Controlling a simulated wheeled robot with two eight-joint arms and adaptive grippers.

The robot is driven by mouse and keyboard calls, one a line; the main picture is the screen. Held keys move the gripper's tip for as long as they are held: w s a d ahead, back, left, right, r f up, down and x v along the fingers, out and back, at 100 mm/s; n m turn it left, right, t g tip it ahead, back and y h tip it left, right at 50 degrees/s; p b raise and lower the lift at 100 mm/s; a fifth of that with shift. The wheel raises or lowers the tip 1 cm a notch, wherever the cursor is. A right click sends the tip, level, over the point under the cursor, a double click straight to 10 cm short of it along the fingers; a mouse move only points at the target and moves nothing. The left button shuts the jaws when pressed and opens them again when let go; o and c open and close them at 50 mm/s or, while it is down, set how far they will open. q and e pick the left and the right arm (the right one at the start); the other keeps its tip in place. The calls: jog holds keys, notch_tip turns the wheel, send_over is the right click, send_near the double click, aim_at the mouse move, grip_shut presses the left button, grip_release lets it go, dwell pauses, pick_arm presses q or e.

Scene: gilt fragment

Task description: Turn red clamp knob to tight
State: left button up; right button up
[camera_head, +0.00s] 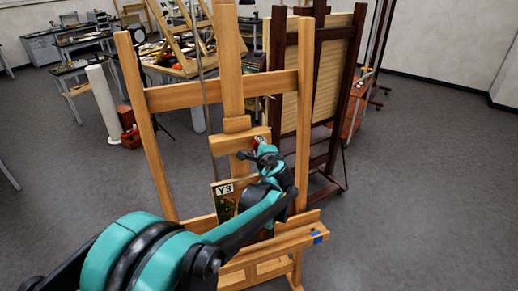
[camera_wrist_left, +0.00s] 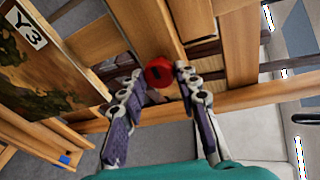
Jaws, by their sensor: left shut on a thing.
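The red clamp knob (camera_wrist_left: 158,71) sits on the wooden upright of the easel, between my left gripper's fingertips in the left wrist view. In the head view only a small red bit of the knob (camera_head: 256,141) shows past the gripper. My left gripper (camera_head: 261,149) is at the easel's upper clamp block (camera_head: 239,140), shut on the knob. A dark mark shows on the knob's face; its meaning cannot be read. My right gripper is not in view.
A painting labelled Y3 (camera_wrist_left: 45,55) stands on the easel below the clamp block, partly behind my left arm. The easel's lower ledge (camera_head: 290,238) bears a blue patch. A dark easel (camera_head: 330,90) stands close behind. Open floor (camera_head: 430,190) lies to the right.

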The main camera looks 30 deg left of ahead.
pick_arm(q)
jog(key=shift+w+d+r+m+g+y+b, duration=0.1)
jog(key=shift+m+g+y+b, duration=0.55)
jog(key=shift+m, duration=1.8)
jog(key=shift+w+d+f+m+g+y+b, duration=0.15)
jog(key=shift+m+g+y+b, duration=0.45)
jog(key=shift+m, duration=1.9)
jog(key=shift+w+a+r+m+g+y+b, duration=0.25)
jog(key=shift+m+b, duration=0.65)
jog(key=shift+m, duration=1.55)
jog(key=shift+s+d+f, duration=0.1)
jog(key=shift+s+d, duration=0.05)
jog(key=shift+d, duration=0.05)
jog(key=o, duration=1.1)
jog(key=shift+o, duration=0.2)
jog(key=shift+d, duration=0.1)
jog(key=v, duration=1.2)
jog(key=shift+f, duration=0.15)
